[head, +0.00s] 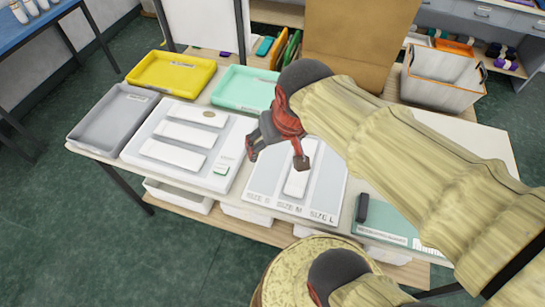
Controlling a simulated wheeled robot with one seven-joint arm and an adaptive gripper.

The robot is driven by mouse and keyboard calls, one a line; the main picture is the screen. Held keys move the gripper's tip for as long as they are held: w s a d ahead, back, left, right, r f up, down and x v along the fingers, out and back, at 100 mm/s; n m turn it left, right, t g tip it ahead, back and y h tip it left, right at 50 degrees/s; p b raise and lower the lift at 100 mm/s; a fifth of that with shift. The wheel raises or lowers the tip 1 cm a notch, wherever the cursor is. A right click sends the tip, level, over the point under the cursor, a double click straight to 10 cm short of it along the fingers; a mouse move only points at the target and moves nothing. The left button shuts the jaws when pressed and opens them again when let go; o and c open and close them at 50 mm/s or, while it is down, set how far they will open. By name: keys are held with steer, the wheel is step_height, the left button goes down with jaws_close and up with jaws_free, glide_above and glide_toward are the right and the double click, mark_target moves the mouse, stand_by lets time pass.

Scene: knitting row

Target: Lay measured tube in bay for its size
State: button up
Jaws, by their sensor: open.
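The sorting board (331,187) lies at the front middle of the table, with bays labelled size S, M and L along its front edge. A white oblong piece (296,183) lies in the middle bay, above the M label.
A dark object (362,207) sits on a green mat (385,230) at right. A white bin (441,79) stands behind.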

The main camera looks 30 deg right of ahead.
steer(key=s+a, duration=0.1)
steer(key=s+a+r+n, duration=0.1)
steer(key=s, duration=0.1)
steer(key=s+a+r+n+t, duration=0.1)
steer(key=shift+s+a, duration=0.1)
steer(key=shift+s, duration=0.15)
steer(key=shift+f+b, duration=0.45)
steer(key=shift+b, duration=0.05)
steer(key=shift+c, duration=1)
